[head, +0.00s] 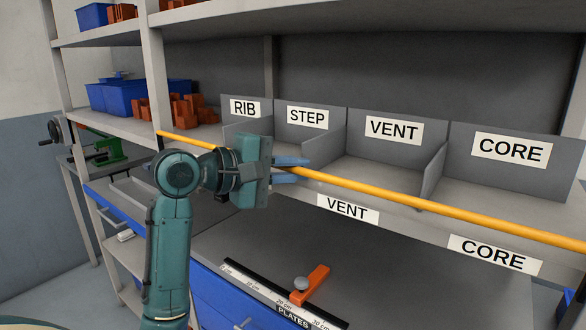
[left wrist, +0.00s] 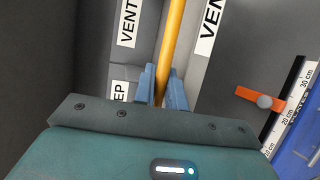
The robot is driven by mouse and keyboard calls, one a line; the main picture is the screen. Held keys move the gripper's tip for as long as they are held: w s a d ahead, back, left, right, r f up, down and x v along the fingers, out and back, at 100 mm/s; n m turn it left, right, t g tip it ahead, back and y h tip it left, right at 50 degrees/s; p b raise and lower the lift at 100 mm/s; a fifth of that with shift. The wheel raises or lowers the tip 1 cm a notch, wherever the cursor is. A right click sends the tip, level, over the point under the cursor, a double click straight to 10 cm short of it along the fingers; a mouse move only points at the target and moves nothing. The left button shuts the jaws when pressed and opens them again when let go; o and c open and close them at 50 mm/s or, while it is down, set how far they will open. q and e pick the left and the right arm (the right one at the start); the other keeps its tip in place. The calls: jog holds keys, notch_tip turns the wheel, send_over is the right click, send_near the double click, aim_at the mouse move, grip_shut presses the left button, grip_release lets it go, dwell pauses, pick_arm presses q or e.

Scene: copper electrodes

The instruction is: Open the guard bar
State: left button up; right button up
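The guard bar (head: 440,208) is a long yellow-orange bar. It runs across the front of the labelled shelf bays, from the left shelf post to the right edge of the head view. My left gripper (head: 291,170) is at the bar, left of its middle, in front of the STEP bay. Its two blue fingers lie one above and one below the bar. In the left wrist view the bar (left wrist: 173,35) passes between the fingers (left wrist: 162,88), which look closed close against it. My right gripper is in neither view.
Grey bays labelled RIB, STEP, VENT and CORE (head: 510,150) stand behind the bar and look empty. Below is a dark worktop (head: 400,265) with a ruler (head: 270,290) and an orange stop (head: 311,285). Blue bins (head: 112,98) and copper-coloured parts (head: 180,108) sit on the left shelf.

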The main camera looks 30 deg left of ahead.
pick_arm(q)
grip_shut()
